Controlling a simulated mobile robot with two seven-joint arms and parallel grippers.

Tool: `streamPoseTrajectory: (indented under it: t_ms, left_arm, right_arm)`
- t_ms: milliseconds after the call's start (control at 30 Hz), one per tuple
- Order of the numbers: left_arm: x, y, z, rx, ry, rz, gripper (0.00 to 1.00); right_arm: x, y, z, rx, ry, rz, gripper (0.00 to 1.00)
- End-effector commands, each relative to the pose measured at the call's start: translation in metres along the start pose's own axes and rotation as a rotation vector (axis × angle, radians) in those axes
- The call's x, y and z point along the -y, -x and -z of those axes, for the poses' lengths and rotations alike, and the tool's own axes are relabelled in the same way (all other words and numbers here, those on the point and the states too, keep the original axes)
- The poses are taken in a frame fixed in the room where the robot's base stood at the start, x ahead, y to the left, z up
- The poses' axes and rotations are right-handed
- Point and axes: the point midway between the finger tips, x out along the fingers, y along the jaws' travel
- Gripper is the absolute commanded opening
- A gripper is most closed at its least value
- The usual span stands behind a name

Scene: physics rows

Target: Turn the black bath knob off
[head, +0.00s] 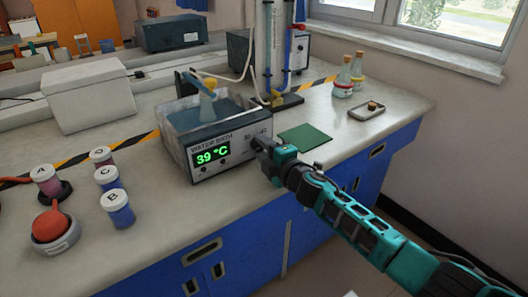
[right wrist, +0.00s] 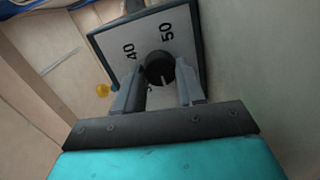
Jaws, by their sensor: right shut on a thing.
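The water bath (head: 215,130) stands on the bench, with a green display reading 39 °C on its front panel. The black knob (right wrist: 160,68) shows in the right wrist view on a pale dial plate (right wrist: 185,45) marked 40 and 50, with a light pointer line on it. My right gripper (right wrist: 157,85) is shut on the knob, a finger on either side. In the head view my right gripper (head: 262,145) is at the right end of the bath's front and hides the knob. My left gripper is not in view.
A green mat (head: 304,138) lies right of the bath. Lidded jars (head: 116,207) and a red-topped item (head: 54,225) stand to the left. Two bottles (head: 343,78) and a small tray (head: 367,112) stand at the right. A glass column stand (head: 275,50) is behind.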

Motion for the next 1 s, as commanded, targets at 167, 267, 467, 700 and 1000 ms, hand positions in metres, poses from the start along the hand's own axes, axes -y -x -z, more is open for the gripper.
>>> streamPoseTrajectory:
  t_ms: [167, 267, 467, 700, 1000]
  left_arm:
    - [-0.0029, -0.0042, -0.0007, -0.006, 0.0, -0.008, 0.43]
    - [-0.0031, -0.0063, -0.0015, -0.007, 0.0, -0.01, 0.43]
    - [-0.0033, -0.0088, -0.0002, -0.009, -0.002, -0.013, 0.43]
    - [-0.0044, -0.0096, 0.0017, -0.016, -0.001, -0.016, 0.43]
    - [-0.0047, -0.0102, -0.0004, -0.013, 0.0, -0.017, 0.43]
  right_arm:
    - [0.0026, 0.0, 0.0007, 0.009, 0.157, -0.012, 0.08]
    - [0.0028, 0.0, 0.0006, 0.014, 0.235, -0.017, 0.08]
    - [0.0025, 0.0, 0.0006, 0.023, 0.363, -0.027, 0.08]
    - [0.0022, 0.0, 0.0007, 0.028, 0.45, -0.033, 0.08]
    - [0.0018, 0.0001, 0.0007, 0.03, 0.482, -0.034, 0.08]
